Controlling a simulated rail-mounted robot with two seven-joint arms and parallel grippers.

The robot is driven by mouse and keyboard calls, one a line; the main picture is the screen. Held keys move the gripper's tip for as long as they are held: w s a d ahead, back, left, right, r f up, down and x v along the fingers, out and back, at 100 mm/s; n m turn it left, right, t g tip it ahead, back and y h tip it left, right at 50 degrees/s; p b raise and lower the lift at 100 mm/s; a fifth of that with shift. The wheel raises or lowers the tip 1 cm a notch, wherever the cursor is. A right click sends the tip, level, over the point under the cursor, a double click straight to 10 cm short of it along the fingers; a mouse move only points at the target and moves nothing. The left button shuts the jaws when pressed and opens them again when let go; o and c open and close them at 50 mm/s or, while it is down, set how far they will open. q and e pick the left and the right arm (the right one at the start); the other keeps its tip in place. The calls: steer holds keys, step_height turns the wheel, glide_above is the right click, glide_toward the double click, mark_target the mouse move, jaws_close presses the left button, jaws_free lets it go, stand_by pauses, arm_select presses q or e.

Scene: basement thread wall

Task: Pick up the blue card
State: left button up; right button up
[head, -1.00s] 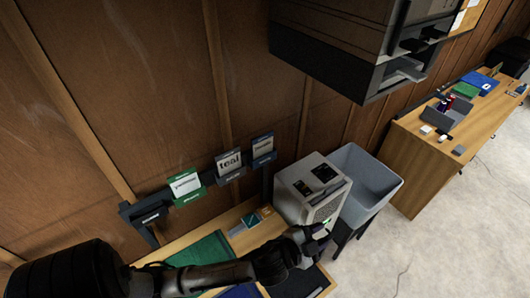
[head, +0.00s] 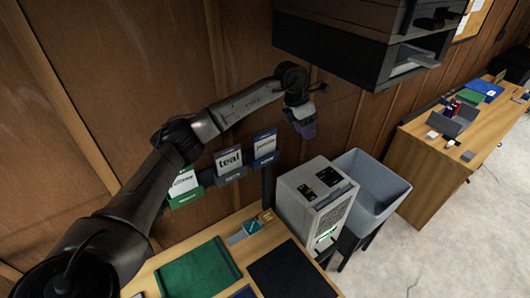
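I cannot tell for sure which is the blue card. My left gripper (head: 308,131) hangs in the air right of the blue holder, fingers pointing down, apart from the cards; its opening is unclear. My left arm partly covers the green holder. My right gripper is not in view.
Below are a wooden table with a green mat (head: 198,268), a dark mat (head: 292,272) and small tiles (head: 251,227). A light grey machine (head: 316,196) and a grey bin (head: 372,187) stand right of it. A dark cabinet (head: 352,45) overhangs above; a desk (head: 440,155) stands far right.

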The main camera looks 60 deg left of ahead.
mark_target(265, 138)
arm_select(q)
steer(key=s+a+r+n+g+y, duration=0.1)
steer(key=s+a+r, duration=0.15)
steer(key=a, duration=0.25)
steer(key=s+a+r+n+g+y, duration=0.1)
steer(key=s+a+r+y, duration=0.1)
steer(key=s+a, duration=0.3)
steer(key=shift+n+g, duration=0.3)
steer(key=f, duration=0.4)
steer(key=a+f, duration=0.1)
steer(key=f, duration=0.7)
steer(key=shift+w+a+f, duration=0.15)
steer(key=shift+w+a, duration=0.1)
steer(key=shift+w, duration=0.1)
steer(key=shift+f+p, duration=0.3)
steer(key=shift+f, duration=0.3)
jaws_close()
